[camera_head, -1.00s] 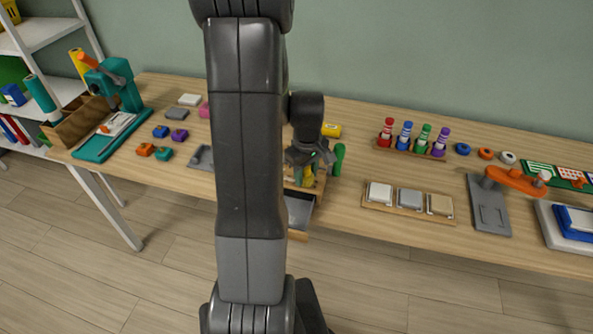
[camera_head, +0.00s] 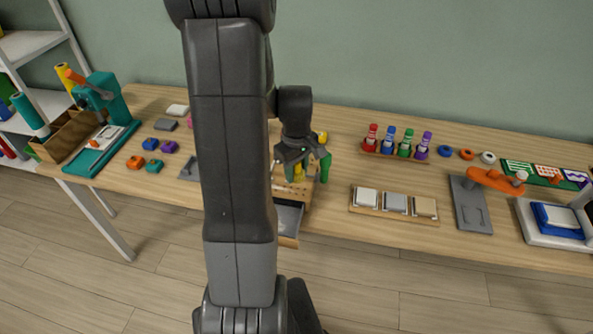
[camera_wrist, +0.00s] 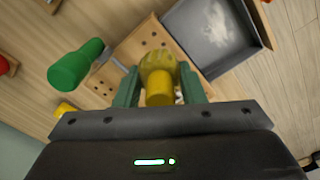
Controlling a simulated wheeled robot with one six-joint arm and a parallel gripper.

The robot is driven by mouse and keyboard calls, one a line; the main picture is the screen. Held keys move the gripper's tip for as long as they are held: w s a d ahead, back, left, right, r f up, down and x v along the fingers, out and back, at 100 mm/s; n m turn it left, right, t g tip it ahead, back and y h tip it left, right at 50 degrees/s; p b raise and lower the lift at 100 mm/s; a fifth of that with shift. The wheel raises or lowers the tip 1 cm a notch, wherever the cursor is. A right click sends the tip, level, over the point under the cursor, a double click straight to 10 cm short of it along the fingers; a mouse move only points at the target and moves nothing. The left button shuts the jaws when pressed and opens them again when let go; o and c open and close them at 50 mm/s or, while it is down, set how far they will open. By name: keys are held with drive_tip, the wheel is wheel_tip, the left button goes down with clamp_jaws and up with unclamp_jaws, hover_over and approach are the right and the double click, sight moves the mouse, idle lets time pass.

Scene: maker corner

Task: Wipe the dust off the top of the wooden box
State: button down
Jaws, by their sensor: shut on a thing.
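A wooden box with rows of holes in its top (camera_head: 283,187) stands near the table's front edge; its top also shows in the wrist view (camera_wrist: 151,42). A grey drawer (camera_head: 287,217) juts out from its front, with pale patches on its floor (camera_wrist: 218,22). My gripper (camera_head: 297,170) is over the box, its green fingers shut on a yellow-handled tool (camera_wrist: 159,80). I cannot tell whether the tool's lower end is in a hole. A green-handled tool (camera_wrist: 75,66) is beside it. Dust on the box top is not clear; my arm and gripper hide part of it.
Right of the box is a wooden tray with three pads (camera_head: 394,216). Behind it is a rack of coloured bottles (camera_head: 396,145). A grey plate with an orange lever (camera_head: 472,205) is farther right. A teal press (camera_head: 104,100) and an open brown box (camera_head: 72,136) are at left.

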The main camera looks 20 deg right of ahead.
drive_tip(key=shift+r, duration=0.4)
drive_tip(key=shift+r+p, duration=1.2)
drive_tip(key=shift+r, duration=0.35)
